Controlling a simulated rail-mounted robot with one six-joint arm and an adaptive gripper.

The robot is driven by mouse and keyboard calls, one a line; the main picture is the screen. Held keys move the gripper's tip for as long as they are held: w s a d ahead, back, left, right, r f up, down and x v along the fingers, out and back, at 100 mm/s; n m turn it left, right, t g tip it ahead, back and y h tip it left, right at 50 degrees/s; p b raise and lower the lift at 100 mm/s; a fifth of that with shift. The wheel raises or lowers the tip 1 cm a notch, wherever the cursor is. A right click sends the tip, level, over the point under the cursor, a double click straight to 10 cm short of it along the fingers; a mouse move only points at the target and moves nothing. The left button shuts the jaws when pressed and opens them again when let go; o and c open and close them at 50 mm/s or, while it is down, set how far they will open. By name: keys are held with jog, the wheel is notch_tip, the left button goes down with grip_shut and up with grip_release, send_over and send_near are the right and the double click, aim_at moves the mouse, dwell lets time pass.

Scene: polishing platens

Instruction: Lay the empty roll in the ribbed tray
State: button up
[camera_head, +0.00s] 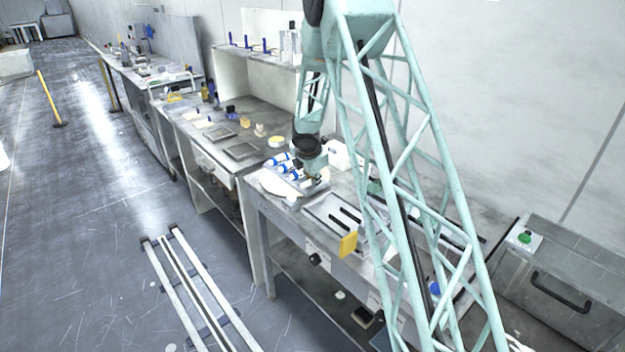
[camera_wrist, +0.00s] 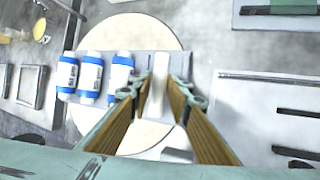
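A plain white roll (camera_wrist: 159,88), with no blue label, lies between the two long fingers of my gripper (camera_wrist: 160,82) in the wrist view. The fingers stand close on either side; I cannot tell whether they press on it. Three white rolls with blue bands (camera_wrist: 92,78) lie in a row to its left, on a grey tray (camera_wrist: 141,61). The tray is over a pale round disc (camera_wrist: 130,28). In the head view, my gripper (camera_head: 312,172) is low at the right end of this tray and hides the white roll. A light panel with dark bars, possibly the ribbed tray (camera_wrist: 235,115), lies to the right.
A yellow block (camera_head: 348,245) stands at the front edge of the bench by the barred panel. Square frames (camera_head: 241,151) and small yellow pieces lie on the bench to the left. A white container (camera_head: 339,153) stands behind my gripper.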

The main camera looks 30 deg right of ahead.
jog(key=shift+o, duration=1.4)
jog(key=shift+s+r, duration=0.15)
jog(key=v, duration=1.1)
jog(key=shift+r, duration=0.3)
jog(key=shift+s+a, duration=0.1)
jog(key=shift+a, duration=0.05)
